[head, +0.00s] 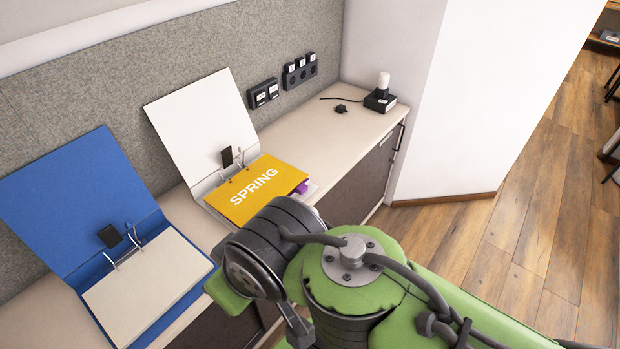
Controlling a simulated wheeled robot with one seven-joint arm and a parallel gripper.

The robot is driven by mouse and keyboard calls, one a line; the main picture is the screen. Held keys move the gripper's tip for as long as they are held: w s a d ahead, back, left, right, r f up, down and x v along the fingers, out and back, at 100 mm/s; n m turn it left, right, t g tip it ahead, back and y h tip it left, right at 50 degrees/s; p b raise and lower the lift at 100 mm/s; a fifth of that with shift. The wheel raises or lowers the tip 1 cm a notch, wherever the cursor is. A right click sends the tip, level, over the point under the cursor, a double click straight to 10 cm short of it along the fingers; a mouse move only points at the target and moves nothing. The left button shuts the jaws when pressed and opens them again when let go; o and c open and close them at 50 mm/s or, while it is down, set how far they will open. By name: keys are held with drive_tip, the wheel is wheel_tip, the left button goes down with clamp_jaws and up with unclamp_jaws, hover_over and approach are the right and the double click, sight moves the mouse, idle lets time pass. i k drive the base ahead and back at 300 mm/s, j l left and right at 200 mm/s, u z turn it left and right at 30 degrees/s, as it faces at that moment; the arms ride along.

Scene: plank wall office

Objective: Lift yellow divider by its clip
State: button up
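The yellow divider (268,183), printed "SPRING" in white, lies flat in an open white binder (200,119) on the counter. The binder's cover leans against the grey wall panel. A small black clip (227,157) stands up at the binder's ring mechanism, at the divider's far left edge. A purple edge shows under the divider's right side. My green and black arm fills the lower middle, in front of the counter and right of the binders. My gripper is not visible; the arm seems to hide it.
An open blue binder (72,203) with a blank cream page (150,284) and its own black clip (109,236) lies left of the white one. Sockets (299,72) are on the wall panel. A black device (380,100) with a white top and cable stands at the counter's right end.

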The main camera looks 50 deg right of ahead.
sight(267, 177)
drive_tip(key=l+z, duration=0.1)
drive_tip(key=z, duration=1)
drive_tip(key=i+l+u, duration=0.15)
drive_tip(key=u, duration=0.35)
drive_tip(key=l+u, duration=0.45)
drive_tip(key=i+l+u, duration=0.1)
drive_tip(key=l+u, duration=0.2)
drive_tip(key=u, duration=0.2)
drive_tip(key=l+u, duration=0.3)
drive_tip(key=u, duration=0.2)
drive_tip(key=k+l+u, duration=0.1)
drive_tip(key=l+u, duration=0.2)
drive_tip(key=u, duration=0.15)
drive_tip(key=k+l+u, duration=0.15)
drive_tip(key=l+u, duration=0.15)
drive_tip(key=u, duration=0.2)
drive_tip(key=k+l+u, duration=0.15)
drive_tip(key=u, duration=0.3)
drive_tip(key=l, duration=0.1)
